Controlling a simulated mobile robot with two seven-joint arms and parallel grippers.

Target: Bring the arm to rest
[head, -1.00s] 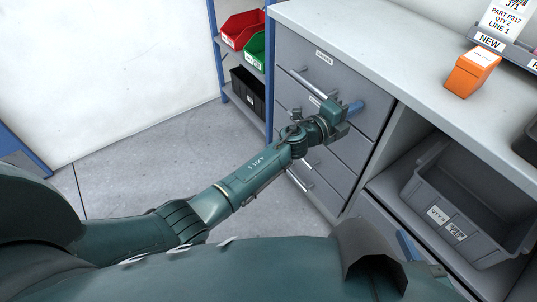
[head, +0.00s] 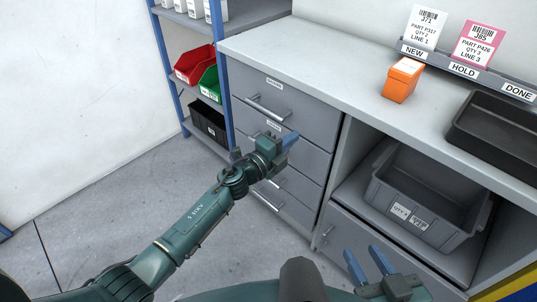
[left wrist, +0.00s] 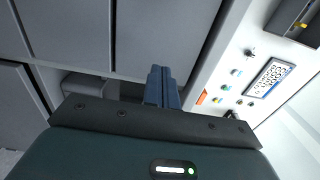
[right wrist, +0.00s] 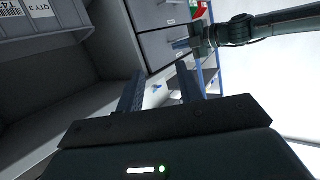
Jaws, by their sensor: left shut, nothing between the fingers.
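My left arm reaches in from the lower left in the head view. Its gripper (head: 292,140) is in front of the grey drawer unit (head: 320,118), near the handles, and appears to hold nothing. In the left wrist view its blue fingers (left wrist: 162,88) are together. My right gripper (head: 362,262) is low in the head view, in front of the lower cabinet. Its two fingers are apart with nothing between them, as the right wrist view also shows (right wrist: 162,88). The drawers look closed.
A grey bin (head: 385,205) sits on the open shelf under the worktop (head: 330,73). An orange box (head: 402,82) and a black tray (head: 490,125) are on top. Red (head: 194,66) and green (head: 210,83) bins stand on the left rack. The floor at left is clear.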

